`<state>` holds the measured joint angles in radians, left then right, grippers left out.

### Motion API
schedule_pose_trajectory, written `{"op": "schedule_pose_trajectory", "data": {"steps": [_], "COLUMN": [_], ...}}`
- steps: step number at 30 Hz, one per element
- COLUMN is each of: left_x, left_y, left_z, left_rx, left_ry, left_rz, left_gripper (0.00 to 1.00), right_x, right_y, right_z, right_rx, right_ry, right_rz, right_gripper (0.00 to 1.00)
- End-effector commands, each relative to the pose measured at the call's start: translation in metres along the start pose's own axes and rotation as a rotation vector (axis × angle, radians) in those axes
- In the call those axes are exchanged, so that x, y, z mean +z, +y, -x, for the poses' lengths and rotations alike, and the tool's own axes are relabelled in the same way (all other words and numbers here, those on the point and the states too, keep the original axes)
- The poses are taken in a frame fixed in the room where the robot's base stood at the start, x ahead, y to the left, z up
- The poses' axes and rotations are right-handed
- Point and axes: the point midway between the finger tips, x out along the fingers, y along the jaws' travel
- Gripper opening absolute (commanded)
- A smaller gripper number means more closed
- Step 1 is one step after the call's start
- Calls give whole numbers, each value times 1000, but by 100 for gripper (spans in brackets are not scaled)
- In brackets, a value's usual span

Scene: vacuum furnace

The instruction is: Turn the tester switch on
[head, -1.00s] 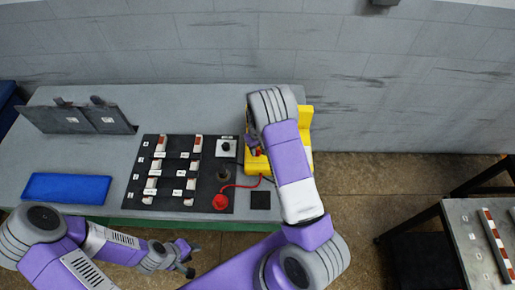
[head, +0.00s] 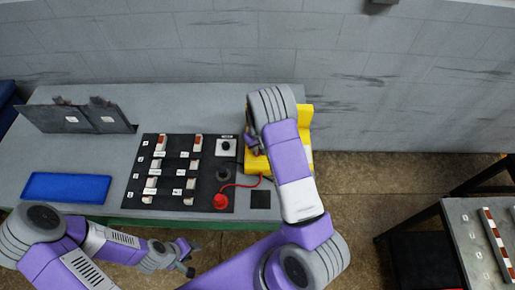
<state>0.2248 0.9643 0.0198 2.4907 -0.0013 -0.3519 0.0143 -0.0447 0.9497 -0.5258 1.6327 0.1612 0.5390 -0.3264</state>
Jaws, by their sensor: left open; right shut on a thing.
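The yellow tester (head: 305,130) stands at the right end of the grey bench, largely covered by my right arm. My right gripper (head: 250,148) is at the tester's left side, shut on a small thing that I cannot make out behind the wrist. The tester's switch cannot be made out. A white plate with a black knob (head: 226,147) is on the dark panel (head: 208,205), just left of this gripper. A red lead (head: 243,186) runs from a red plug (head: 221,201) to the tester. My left gripper (head: 189,261) is open and empty in front of the bench.
The dark panel holds rows of white and red-brown pieces with labels. A blue tray (head: 68,200) lies at the bench's left, and a dark upright rack (head: 75,118) stands behind it. A second table (head: 472,240) is at the right, with floor between.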

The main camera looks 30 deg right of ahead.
Motion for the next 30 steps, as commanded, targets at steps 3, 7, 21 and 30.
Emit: {"op": "schedule_pose_trajectory", "data": {"steps": [3, 7, 21, 30], "left_x": [0, 0, -1, -1], "left_y": [-1, -3, -8, -8], "left_z": [-4, -8, -20, -22], "left_rx": [0, 0, 0, 0], "left_ry": [0, 0, 0, 0], "left_rz": [0, 0, 0, 0], "left_gripper": [43, 43, 43, 43], "right_x": [0, 0, 0, -1], "right_y": [0, -1, -2, -3], "right_z": [-1, -1, 0, 0], "right_rx": [0, -1, 0, 1], "right_ry": [0, 0, -1, 0], "right_rz": [-58, -150, -586, -829], "right_gripper": [0, 0, 0, 0]}}
